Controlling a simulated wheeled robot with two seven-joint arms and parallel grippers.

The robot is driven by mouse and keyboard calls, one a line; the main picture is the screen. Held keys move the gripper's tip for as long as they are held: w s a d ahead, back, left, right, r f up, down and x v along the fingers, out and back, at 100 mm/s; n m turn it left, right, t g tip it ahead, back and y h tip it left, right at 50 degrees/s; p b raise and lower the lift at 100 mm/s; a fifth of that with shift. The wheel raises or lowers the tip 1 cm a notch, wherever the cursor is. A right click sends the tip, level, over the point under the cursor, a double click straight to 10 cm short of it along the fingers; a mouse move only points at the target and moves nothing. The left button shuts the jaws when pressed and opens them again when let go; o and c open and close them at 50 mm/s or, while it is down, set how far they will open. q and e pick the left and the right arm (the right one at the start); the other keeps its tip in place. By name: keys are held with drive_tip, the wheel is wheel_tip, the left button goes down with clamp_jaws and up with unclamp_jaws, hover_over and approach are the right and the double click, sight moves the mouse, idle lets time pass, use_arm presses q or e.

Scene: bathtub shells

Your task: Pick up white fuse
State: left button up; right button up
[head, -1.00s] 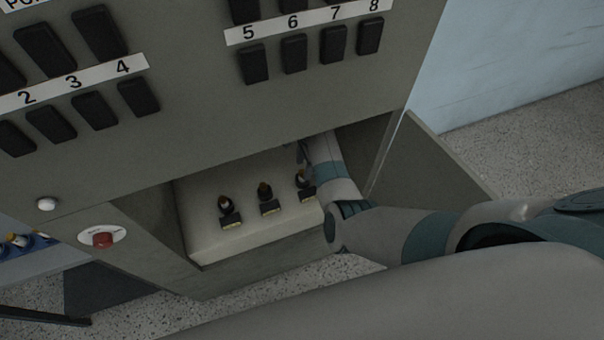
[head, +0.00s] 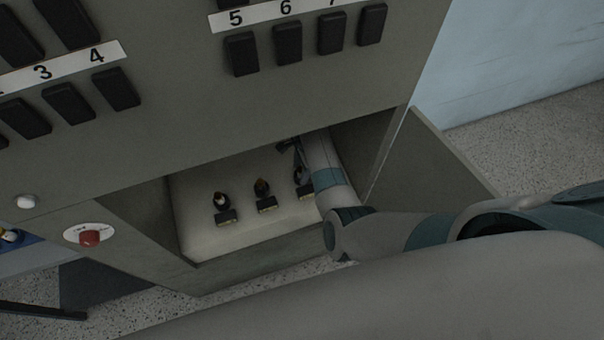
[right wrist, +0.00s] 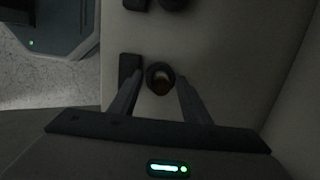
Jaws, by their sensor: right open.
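Three small dark fuse fittings stand in a row on the pale floor of an open cabinet compartment: a left one (head: 221,200), a middle one (head: 262,187) and a right one (head: 299,176). Each has a dark label block in front. In the dim light I cannot tell which is the white fuse. My right gripper (head: 289,146) is inside the compartment, just behind the right one and partly hidden by my arm. In the right wrist view my right gripper (right wrist: 157,100) is open, its fingers either side of a round, brown-tipped fuse (right wrist: 160,80). My left gripper is out of view.
The compartment's side wall (head: 365,150) is close to my right arm. An open door panel (head: 445,165) stands to the right. Above are black switches (head: 288,42) on the cabinet face. A red button (head: 90,238) is at lower left.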

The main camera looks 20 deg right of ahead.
drive_tip(key=shift+f, duration=0.15)
drive_tip(key=shift+w, duration=0.1)
clamp_jaws()
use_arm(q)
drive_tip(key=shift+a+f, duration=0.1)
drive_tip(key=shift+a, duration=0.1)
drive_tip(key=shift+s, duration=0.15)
